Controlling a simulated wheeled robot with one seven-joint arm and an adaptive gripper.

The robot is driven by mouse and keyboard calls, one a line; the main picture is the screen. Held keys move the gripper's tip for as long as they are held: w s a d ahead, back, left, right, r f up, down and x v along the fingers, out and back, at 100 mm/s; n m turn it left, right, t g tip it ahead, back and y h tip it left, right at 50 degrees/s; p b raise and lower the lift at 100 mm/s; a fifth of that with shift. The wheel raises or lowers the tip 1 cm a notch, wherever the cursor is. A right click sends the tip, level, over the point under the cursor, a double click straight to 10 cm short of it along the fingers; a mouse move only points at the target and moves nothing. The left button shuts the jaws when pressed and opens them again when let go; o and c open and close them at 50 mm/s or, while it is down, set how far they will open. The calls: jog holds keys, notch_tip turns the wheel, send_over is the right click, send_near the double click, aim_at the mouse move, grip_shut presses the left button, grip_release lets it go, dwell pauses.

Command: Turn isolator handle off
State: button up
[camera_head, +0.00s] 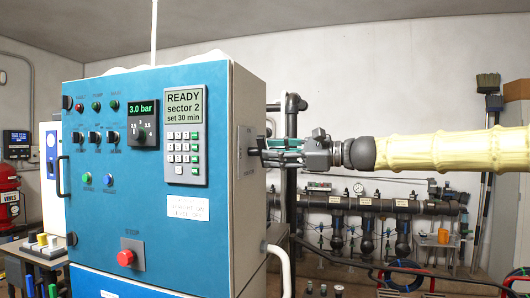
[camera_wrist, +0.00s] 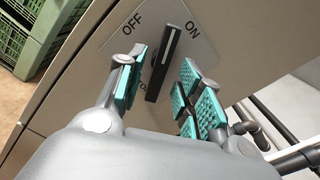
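The isolator handle (camera_wrist: 163,62) is a narrow black bar with a pale stripe, on a light plate (camera_wrist: 205,48) marked OFF and ON, on the cabinet's side. Its upper end lies between the two words, nearer ON. In the wrist view my gripper (camera_wrist: 163,60) is open, with a teal-padded finger on each side of the handle. The left finger is close to the bar; a wider gap shows on the right. I cannot tell whether the left pad touches. In the head view my gripper (camera_head: 268,153) reaches the cabinet's right side, where the handle is mostly hidden.
The blue-fronted control cabinet (camera_head: 140,225) carries a display reading READY sector 2, knobs and a red stop button (camera_head: 126,257). A pale pipe (camera_head: 281,262) bends out low on its right side. A dark vertical pipe (camera_head: 291,190) stands behind my gripper. Green crates (camera_wrist: 35,35) show upper left in the wrist view.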

aim_at(258, 152)
jog(key=shift+x, duration=1.45)
grip_shut()
